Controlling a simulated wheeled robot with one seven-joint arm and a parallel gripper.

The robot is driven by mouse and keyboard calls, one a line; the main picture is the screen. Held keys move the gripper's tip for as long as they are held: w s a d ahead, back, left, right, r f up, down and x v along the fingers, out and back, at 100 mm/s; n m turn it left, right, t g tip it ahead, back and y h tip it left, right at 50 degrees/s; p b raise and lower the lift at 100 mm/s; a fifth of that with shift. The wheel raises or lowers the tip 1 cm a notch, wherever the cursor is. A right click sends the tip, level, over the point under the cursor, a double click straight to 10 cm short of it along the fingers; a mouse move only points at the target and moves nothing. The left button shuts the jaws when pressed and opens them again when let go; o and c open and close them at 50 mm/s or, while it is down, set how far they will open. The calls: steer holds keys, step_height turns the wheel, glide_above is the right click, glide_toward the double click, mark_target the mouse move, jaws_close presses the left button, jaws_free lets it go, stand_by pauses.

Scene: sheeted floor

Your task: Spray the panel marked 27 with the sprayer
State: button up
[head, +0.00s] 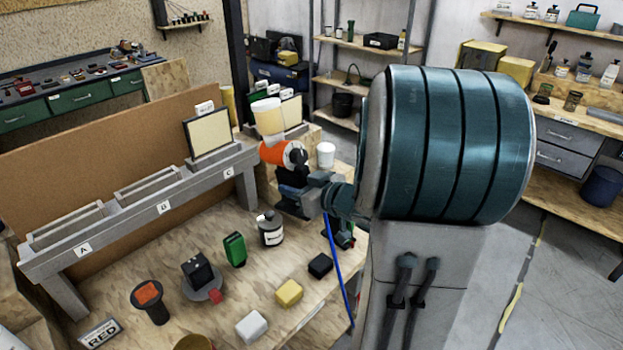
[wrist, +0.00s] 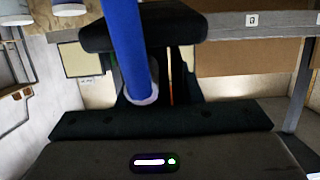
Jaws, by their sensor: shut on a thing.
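The sprayer (head: 275,152) has an orange body and a cream cup on top, and is held upright above the far right of the workbench. My gripper (head: 297,188) is shut on it from below; my arm hides part of the grip. In the wrist view a blue hose (wrist: 124,45) crosses in front of the dark gripper. A framed cream panel (head: 211,134) stands in the rack near the mark C, left of the sprayer. A second cream panel (head: 291,112) is partly hidden behind the sprayer. I cannot read the numbers on their tags.
The grey rack (head: 130,215) has places marked A, B and C before a brown board (head: 110,165). Free floor lies at right.

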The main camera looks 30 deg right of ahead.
steer(key=s+a+b, duration=0.4)
steer(key=a+b, duration=0.4)
steer(key=a, duration=0.4)
steer(key=shift+s+a+r, duration=0.15)
steer(key=shift+s+a, duration=0.1)
steer(key=shift+s, duration=0.05)
